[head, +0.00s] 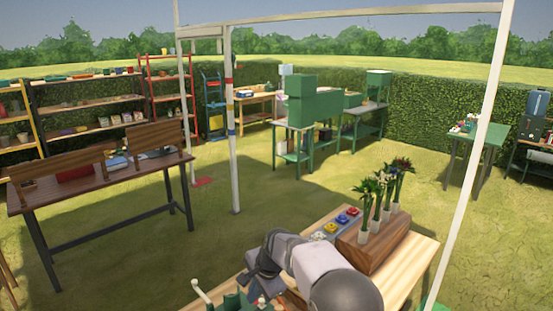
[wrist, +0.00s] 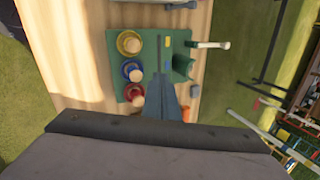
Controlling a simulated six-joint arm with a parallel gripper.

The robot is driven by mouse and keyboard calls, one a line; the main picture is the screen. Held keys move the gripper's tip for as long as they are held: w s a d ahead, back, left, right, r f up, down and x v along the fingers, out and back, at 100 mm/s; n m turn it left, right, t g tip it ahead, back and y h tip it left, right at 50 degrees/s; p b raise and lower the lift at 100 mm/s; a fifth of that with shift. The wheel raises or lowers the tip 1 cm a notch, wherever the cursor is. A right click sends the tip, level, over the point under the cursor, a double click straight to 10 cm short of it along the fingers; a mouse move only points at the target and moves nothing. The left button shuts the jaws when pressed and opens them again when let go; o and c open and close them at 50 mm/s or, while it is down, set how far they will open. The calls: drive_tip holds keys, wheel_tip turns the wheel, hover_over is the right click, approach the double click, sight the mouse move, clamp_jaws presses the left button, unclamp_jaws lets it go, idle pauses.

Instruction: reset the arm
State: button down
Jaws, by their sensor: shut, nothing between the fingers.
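My arm reaches over the wooden table (head: 408,262) at the bottom of the head view. My gripper (head: 262,290) is low on the left side of this table, partly hidden by my arm. In the wrist view my gripper (wrist: 171,82) is shut and empty, with its grey-blue fingers over a green mat (wrist: 150,42). Yellow (wrist: 129,43), blue (wrist: 133,71) and red (wrist: 133,92) round items with wooden tops stand in a row to the left of the fingers. I cannot tell the height of the fingers above the mat.
A green block (wrist: 183,68) and a white bar (wrist: 210,45) lie close right of the fingers. A brown planter (head: 375,246) with several flowers stands on the table's right side. A white frame post (head: 474,150) rises nearby.

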drive_tip(key=s+d+f+n+g+h, duration=0.1)
drive_tip(key=s+d+n, duration=0.2)
drive_tip(key=s+d, duration=0.4)
drive_tip(key=s+d+f+n+g+h+b, duration=0.1)
drive_tip(key=s+d+n, duration=0.3)
drive_tip(key=s, duration=1.1)
drive_tip(key=s+d+f+n+h+b, duration=0.1)
drive_tip(key=s+d+n, duration=0.3)
drive_tip(key=s+d, duration=0.6)
drive_tip(key=shift+s+d+g, duration=0.25)
drive_tip(key=shift+s+g, duration=0.15)
drive_tip(key=shift+s, duration=0.05)
